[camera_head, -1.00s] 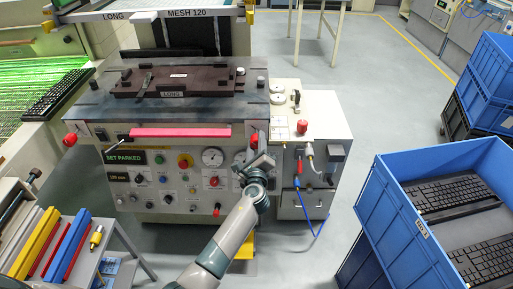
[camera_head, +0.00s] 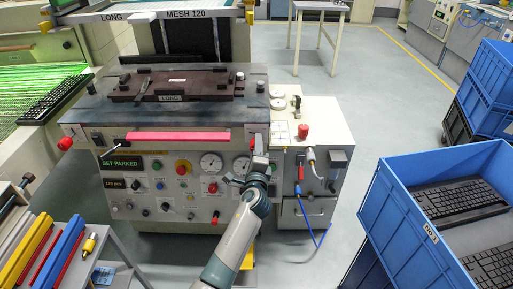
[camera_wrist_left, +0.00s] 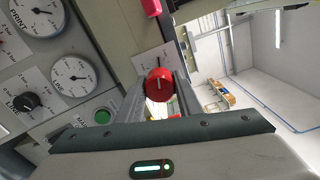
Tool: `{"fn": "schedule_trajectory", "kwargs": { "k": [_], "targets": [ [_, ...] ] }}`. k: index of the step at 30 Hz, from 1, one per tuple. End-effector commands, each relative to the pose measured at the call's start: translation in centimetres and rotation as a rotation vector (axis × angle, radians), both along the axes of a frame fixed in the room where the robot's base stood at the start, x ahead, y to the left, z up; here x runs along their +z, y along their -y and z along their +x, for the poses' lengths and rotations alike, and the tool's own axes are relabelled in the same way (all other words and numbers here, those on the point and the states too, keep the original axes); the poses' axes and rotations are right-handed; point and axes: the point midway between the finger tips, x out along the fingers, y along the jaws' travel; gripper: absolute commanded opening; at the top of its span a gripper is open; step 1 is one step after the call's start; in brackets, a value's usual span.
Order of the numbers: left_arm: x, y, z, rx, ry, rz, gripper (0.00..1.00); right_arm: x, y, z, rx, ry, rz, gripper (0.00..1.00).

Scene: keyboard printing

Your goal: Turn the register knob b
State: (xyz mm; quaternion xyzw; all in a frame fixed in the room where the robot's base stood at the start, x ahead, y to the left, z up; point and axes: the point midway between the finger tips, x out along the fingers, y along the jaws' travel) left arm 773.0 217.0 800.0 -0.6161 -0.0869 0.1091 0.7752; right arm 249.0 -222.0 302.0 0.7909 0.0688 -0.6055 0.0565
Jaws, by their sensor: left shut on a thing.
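A round red knob (camera_wrist_left: 160,85) with a pale line across its face sits between the two fingers of my left gripper in the left wrist view. I take it to be register knob b, at the right end of the machine's front edge. My left gripper (camera_head: 258,148) is shut on it; its fingers and wrist hide the knob in the head view. Another red knob (camera_head: 65,143) sticks out at the left end of the same machine (camera_head: 195,122). My right gripper is not in view.
Below the pink bar (camera_head: 180,136) are gauges (camera_head: 211,164), buttons and a "SET PARKED" display (camera_head: 122,164). A cabinet (camera_head: 330,118) with a red-topped part (camera_head: 303,131) stands close right. Blue crates (camera_head: 395,195) with keyboards are further right; a rack with coloured bars (camera_head: 45,245) is at lower left.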

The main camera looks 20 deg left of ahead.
Motion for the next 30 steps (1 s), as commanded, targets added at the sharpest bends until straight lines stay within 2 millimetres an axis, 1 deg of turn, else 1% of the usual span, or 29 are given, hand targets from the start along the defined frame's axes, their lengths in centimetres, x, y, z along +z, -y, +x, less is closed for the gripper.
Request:
{"fn": "schedule_trajectory", "kwargs": {
  "k": [5, 6, 8, 9, 17, 22, 26, 30],
  "targets": [
    [-0.1, 0.0, 0.0, 0.001, -0.002, 0.000, 0.10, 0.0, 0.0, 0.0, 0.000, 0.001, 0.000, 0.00],
    [-0.1, 0.0, 0.0, 0.001, -0.002, 0.000, 0.35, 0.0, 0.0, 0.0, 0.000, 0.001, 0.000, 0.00],
    [-0.1, 0.0, 0.0, 0.001, -0.002, 0.000, 0.49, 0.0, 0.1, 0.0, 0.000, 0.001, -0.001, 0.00],
    [-0.1, 0.0, 0.0, 0.000, -0.002, 0.000, 0.51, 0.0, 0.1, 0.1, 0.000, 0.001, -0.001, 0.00],
    [0.0, 0.0, 0.0, 0.000, -0.001, 0.002, 0.51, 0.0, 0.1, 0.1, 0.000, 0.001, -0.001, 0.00],
    [-0.1, 0.2, -0.5, 0.000, 0.000, 0.001, 0.51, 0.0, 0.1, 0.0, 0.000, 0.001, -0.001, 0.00],
    [-0.1, 0.5, -1.5, -0.001, -0.001, 0.001, 0.51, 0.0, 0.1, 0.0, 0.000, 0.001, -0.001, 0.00],
    [-0.1, 1.0, -3.4, 0.000, -0.002, 0.000, 0.51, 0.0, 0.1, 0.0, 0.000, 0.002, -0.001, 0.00]
  ]
}}
